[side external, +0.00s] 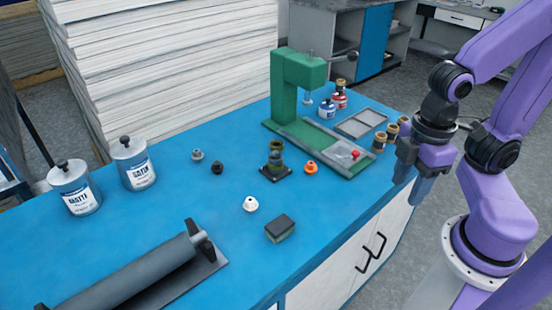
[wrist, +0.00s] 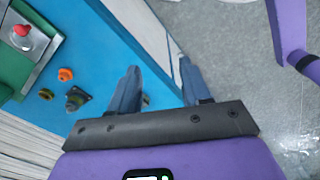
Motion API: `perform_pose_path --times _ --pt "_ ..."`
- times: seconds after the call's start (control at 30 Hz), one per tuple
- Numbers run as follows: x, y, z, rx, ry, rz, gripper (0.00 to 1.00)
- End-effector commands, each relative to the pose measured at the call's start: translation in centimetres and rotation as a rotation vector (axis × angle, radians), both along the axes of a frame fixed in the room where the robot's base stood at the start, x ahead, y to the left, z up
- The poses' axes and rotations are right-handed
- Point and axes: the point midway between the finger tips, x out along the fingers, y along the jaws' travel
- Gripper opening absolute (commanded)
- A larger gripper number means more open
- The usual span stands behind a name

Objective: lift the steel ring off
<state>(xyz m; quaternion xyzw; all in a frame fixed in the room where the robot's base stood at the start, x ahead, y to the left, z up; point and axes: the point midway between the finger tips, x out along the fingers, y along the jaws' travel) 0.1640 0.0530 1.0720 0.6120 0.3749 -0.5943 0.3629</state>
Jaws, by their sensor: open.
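A short stack of dark olive and brass-coloured rings (side external: 276,153) stands on a dark square base (side external: 277,170) mid-table. In the wrist view, a dark shape that looks like this stack (wrist: 76,98) lies left of my fingers. I cannot pick out a steel ring in the stack for certain. A small grey knobbed piece (side external: 197,155) stands apart to its left. My gripper (side external: 411,188) is open and points down beyond the table's right edge, well right of the stack. In the wrist view, nothing shows between its fingertips (wrist: 158,68).
A green press (side external: 292,85) stands behind the stack, with a tray (side external: 361,123) and small jars to its right. Orange (side external: 310,167), white (side external: 250,203) and black (side external: 216,167) knobbed pieces and a dark block (side external: 280,228) surround the stack. Two cans (side external: 134,165) and a grey roller (side external: 130,270) are left.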

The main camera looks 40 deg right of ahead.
Motion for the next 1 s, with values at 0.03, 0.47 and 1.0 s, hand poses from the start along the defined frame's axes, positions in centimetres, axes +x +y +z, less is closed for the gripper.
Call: perform_pose_path --times 0.03,0.47,1.0 --pt "0.0 0.0 0.0 0.0 0.0 0.0 0.65" --pt "1.2 0.7 0.3 -0.01 -0.008 0.028 0.73" --pt "18.2 7.2 2.4 -0.203 -0.076 0.459 0.73"
